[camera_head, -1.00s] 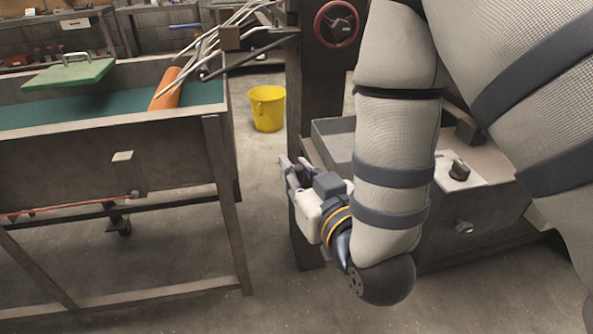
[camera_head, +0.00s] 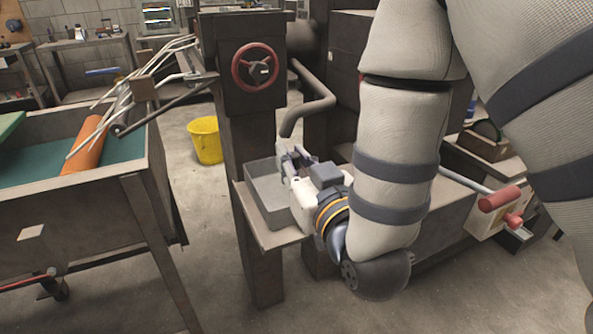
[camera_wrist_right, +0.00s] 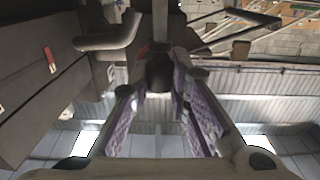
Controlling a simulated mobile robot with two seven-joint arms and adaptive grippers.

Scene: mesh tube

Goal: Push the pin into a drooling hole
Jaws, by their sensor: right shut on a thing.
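My right gripper (camera_head: 288,157) is in front of the machine, over the grey tray (camera_head: 270,196). In the right wrist view, its purple-padded fingers (camera_wrist_right: 160,88) are closed on a small dark object (camera_wrist_right: 158,72). Its shape is mostly hidden by the fingers, so I cannot tell for sure that it is the pin. A grey pipe (camera_head: 318,102) bends down and ends a little above the gripper in the picture. I cannot make out any hole or dripping. My left gripper is not in view.
A red handwheel (camera_head: 255,68) is on the dark machine post. A yellow bucket (camera_head: 206,140) stands on the floor behind. At left is a bench with an orange roll (camera_head: 84,145) and several metal rods. A red-handled lever (camera_head: 500,198) sticks out at right. Open floor lies between.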

